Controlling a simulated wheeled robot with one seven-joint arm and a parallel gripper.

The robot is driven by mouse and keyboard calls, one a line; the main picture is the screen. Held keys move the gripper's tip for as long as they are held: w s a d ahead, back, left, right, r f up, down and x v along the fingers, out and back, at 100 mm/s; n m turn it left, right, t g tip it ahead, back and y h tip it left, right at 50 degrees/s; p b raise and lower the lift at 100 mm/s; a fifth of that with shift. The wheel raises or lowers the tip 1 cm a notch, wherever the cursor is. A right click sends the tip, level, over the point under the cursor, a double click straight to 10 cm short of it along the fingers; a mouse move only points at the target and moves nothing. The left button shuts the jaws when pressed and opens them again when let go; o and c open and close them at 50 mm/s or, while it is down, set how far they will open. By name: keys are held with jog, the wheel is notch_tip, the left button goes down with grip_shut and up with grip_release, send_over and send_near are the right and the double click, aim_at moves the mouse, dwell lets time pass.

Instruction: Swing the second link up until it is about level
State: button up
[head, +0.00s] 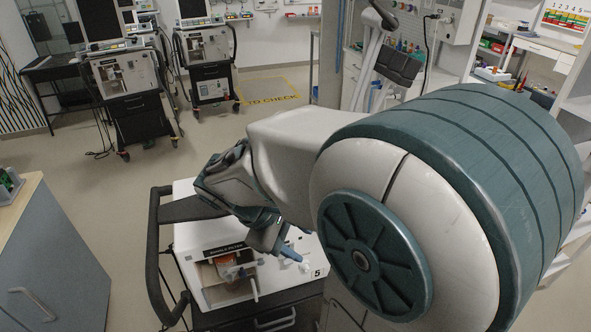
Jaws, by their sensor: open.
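A white ventilator cart marked 5 (205,262) stands below my arm, its top partly hidden by the arm. Its front has an open recess with an orange-brown part (228,265) inside, under a dark label. A short white lever (254,287) hangs down at the recess's right side; I cannot tell whether this is the second link. My gripper (280,246) is open, just above and right of the recess, with a blue fingertip pointing down and right. It appears apart from the lever, and nothing shows between its fingers.
A dark handle rail (153,250) runs along the cart's left side. A grey cabinet (50,262) stands at the left. More ventilator carts (127,75) stand at the back left. Clear floor (130,190) lies between, with a yellow-marked floor patch (268,90) behind.

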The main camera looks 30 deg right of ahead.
jog(key=w+d+f+n+t+h+b, duration=0.1)
jog(key=w+d+f+n+h+b, duration=0.1)
jog(key=w+n+h, duration=0.4)
jog(key=w+d+f+n+t+h+b, duration=0.1)
jog(key=w+d+f+n+h+b, duration=0.15)
jog(key=w+n+h, duration=0.35)
jog(key=d+m+p, duration=0.1)
jog(key=d+p, duration=0.2)
jog(key=d, duration=1.1)
jog(key=shift+w+r+p, duration=0.2)
jog(key=shift+w+p, duration=0.15)
jog(key=shift+w, duration=0.05)
grip_shut()
jog(key=shift+w+a, duration=0.1)
jog(key=shift+a, duration=0.05)
